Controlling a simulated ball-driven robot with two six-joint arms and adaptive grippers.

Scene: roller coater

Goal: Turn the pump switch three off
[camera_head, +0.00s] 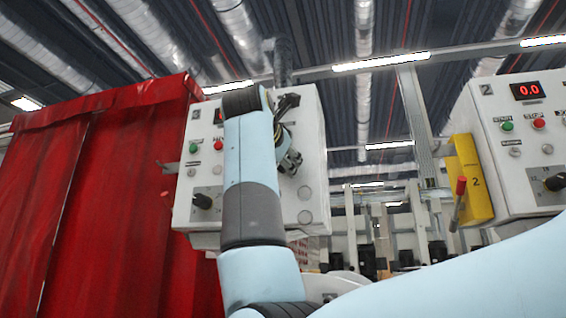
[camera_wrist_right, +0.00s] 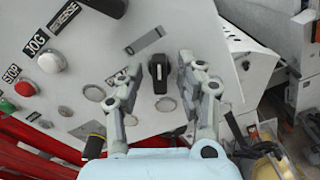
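In the right wrist view a black rotary switch (camera_wrist_right: 158,73) sits on a light grey control panel (camera_wrist_right: 85,75). In the head view my right gripper (camera_head: 288,132) is in front of the left control box (camera_head: 312,110), and my arm hides the box's middle. My left gripper is not in view.
The left box also has a black knob (camera_head: 202,201) and a red button (camera_head: 218,145). A second control box (camera_head: 515,160) with a lit display (camera_head: 527,91) and a yellow bracket (camera_head: 470,180) stand right. A red curtain (camera_head: 95,200) hangs left.

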